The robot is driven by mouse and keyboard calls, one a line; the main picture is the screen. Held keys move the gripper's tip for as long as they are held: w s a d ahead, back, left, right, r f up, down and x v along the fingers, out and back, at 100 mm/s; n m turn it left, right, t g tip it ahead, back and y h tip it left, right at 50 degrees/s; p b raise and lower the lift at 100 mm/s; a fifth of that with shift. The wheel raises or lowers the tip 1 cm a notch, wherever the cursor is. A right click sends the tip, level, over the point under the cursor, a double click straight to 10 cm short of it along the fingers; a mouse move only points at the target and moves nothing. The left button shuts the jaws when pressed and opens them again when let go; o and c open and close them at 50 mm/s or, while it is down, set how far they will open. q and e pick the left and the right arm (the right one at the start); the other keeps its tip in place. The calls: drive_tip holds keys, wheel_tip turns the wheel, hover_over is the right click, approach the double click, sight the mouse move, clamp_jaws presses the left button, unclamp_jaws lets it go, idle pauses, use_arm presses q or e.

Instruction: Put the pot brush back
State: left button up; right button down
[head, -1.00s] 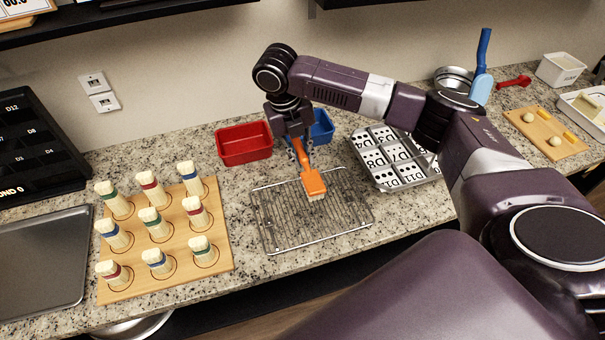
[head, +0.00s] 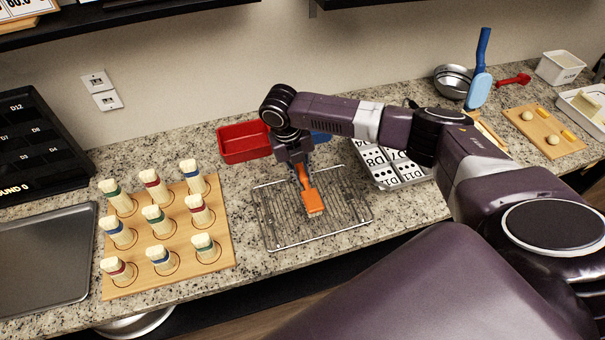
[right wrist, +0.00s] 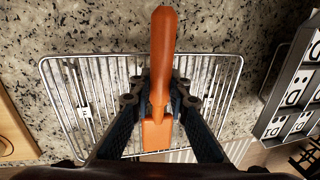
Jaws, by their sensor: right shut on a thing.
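The orange pot brush (head: 313,199) is over the wire rack (head: 348,229) in the middle of the counter, its head pointing toward the front. My right gripper (head: 300,176) is shut on the brush's handle. In the right wrist view, the brush (right wrist: 161,60) stands between the two fingers of my right gripper (right wrist: 160,95), with the rack (right wrist: 225,75) beneath it. I cannot tell whether the bristles touch the rack. My left gripper is not in view.
A red bin (head: 243,142) and a partly hidden blue bin (head: 321,136) stand behind the rack. A wooden board (head: 222,241) with several banded pegs is at left. A tray of numbered tiles (head: 402,176) is at right. Bare counter lies in front of the rack.

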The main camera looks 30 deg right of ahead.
drive_tip(key=c, duration=1.8)
unclamp_jaws()
drive_tip(key=shift+c, duration=0.2)
wheel_tip(320, 180, up, 12)
drive_tip(key=a+b, duration=0.2)
drive_tip(key=b, duration=0.1)
drive_tip(key=shift+w+a, duration=0.15)
drive_tip(key=shift+w, duration=0.15)
drive_tip(key=shift+s+f, duration=0.1)
